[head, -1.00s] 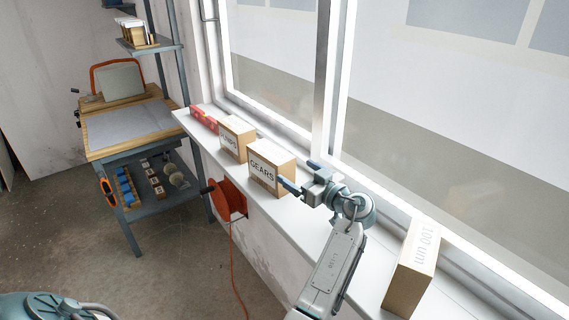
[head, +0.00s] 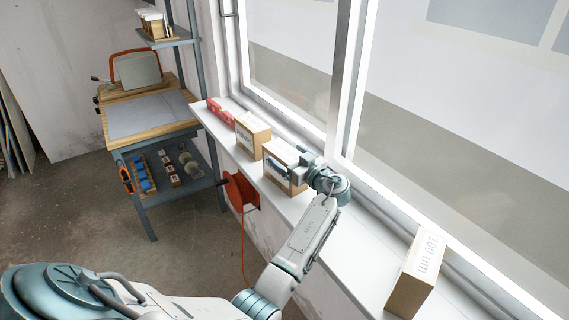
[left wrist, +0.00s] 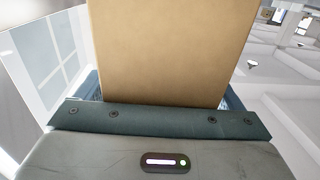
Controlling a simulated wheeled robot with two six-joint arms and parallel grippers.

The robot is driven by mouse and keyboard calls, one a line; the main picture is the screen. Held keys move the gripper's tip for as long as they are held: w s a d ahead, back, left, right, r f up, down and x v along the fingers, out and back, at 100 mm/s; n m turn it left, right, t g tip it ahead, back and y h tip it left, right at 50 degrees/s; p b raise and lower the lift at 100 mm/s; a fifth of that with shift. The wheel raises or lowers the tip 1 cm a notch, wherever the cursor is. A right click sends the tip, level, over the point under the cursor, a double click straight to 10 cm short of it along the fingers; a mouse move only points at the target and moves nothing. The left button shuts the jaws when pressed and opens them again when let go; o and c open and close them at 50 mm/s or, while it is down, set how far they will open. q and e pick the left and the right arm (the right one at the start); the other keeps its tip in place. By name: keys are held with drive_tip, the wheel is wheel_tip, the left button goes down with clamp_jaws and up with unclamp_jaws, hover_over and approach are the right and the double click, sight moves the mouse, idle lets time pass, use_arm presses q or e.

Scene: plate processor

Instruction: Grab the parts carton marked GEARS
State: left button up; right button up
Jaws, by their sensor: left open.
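The GEARS carton (head: 281,147) is a brown box with a pale top, standing upright on the white window sill (head: 357,252). My left gripper (head: 286,165) is at the carton and covers much of its labelled face in the head view. In the left wrist view the carton's plain brown face (left wrist: 168,55) fills the space between the open fingers (left wrist: 163,92), one to each side. I cannot tell whether either finger touches it. My right gripper is not in view.
Another labelled carton (head: 252,136) stands just beyond, with a red box (head: 220,111) behind it. A carton marked 100 um (head: 416,275) stands nearer on the sill. An orange reel (head: 240,191) hangs below the sill. A workbench (head: 150,120) is at the left.

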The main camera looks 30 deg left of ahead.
use_arm(q)
drive_tip(key=shift+d, duration=0.1)
drive_tip(key=c, duration=1.9)
clamp_jaws()
drive_tip(key=shift+r, duration=0.1)
